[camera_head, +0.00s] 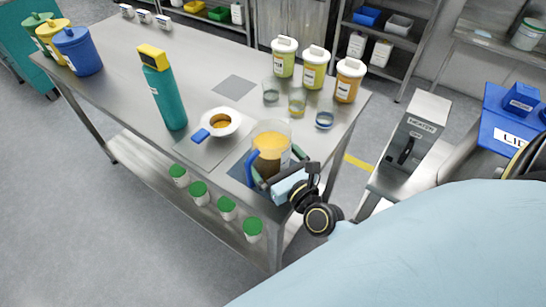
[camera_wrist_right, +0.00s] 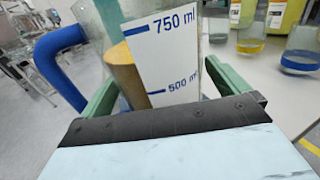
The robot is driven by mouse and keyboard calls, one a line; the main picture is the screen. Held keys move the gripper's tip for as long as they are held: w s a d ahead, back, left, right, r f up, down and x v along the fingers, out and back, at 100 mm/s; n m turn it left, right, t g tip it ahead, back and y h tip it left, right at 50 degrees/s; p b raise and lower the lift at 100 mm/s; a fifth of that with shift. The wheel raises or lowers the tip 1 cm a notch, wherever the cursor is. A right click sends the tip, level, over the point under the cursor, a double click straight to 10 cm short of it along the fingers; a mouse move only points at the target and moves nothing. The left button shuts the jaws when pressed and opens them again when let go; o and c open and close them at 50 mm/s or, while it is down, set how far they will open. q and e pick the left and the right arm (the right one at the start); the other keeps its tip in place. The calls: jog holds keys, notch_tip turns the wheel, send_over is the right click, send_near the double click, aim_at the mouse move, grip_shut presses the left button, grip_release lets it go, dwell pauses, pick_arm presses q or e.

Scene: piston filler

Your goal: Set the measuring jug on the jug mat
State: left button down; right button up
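The measuring jug (camera_head: 272,144) is clear, with amber content and a blue handle, near the table's front right corner. In the right wrist view its white scale (camera_wrist_right: 163,58) reads 750 ml and 500 ml, and its blue handle (camera_wrist_right: 56,55) is to the left. My right gripper (camera_head: 274,164) has its green fingers on either side of the jug, apparently shut on it. A dark blue-grey square, apparently the jug mat (camera_head: 238,168), shows partly beside and under the jug. Whether the jug's base touches it is hidden. My left gripper is not in view.
Small glasses (camera_head: 297,102) and lidded jars (camera_head: 314,68) stand behind. A grey square (camera_head: 235,87) lies bare mid-table.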

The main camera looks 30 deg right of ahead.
jog(key=shift+r, duration=0.25)
jog(key=s+b, duration=0.1)
jog(key=s, duration=1.1)
